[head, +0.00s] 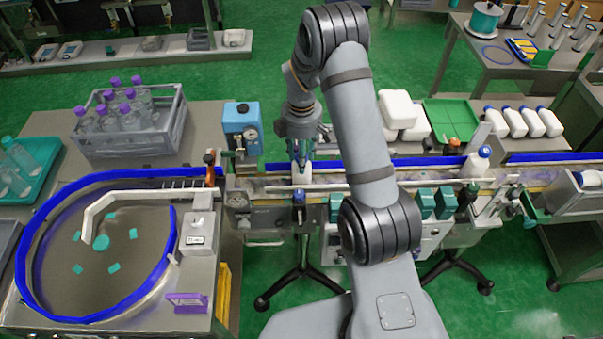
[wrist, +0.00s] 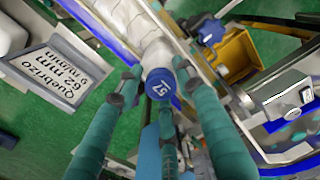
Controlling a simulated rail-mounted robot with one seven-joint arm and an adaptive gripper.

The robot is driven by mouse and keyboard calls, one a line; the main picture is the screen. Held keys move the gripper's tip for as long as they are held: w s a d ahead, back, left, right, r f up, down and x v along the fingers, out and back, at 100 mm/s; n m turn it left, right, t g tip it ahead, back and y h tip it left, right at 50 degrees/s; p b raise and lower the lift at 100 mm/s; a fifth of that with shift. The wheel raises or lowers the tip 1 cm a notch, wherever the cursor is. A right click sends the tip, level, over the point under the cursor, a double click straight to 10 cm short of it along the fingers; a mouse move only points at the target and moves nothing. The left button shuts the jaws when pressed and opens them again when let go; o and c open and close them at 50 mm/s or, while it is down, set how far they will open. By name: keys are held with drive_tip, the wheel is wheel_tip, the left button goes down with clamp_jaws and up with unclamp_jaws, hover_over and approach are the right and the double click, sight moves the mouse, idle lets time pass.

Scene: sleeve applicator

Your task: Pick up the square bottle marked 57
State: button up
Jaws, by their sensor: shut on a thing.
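The square bottle marked 57 is white with a round blue cap (wrist: 162,84) that bears the number. Its white body (wrist: 157,54) shows behind the cap in the wrist view. In the head view the bottle (head: 302,174) is a small white shape at the conveyor line, below my gripper (head: 302,158). My gripper (wrist: 160,78) has teal fingers on either side of the bottle and a further finger near the cap. It is shut on the bottle. The bottle's base is hidden, so I cannot tell whether it touches the belt.
The conveyor (head: 420,178) runs left to right with blue rails. Another blue-capped white bottle (head: 477,161) stands on it. A blue-topped machine (head: 242,125) stands close left of my gripper. A grey crate (head: 135,143) holds purple-capped bottles. A round turntable (head: 130,270) lies at left.

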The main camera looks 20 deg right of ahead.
drive_tip(key=shift+s+f, duration=0.1)
drive_tip(key=c, duration=0.6)
drive_tip(key=shift+s, duration=0.1)
clamp_jaws()
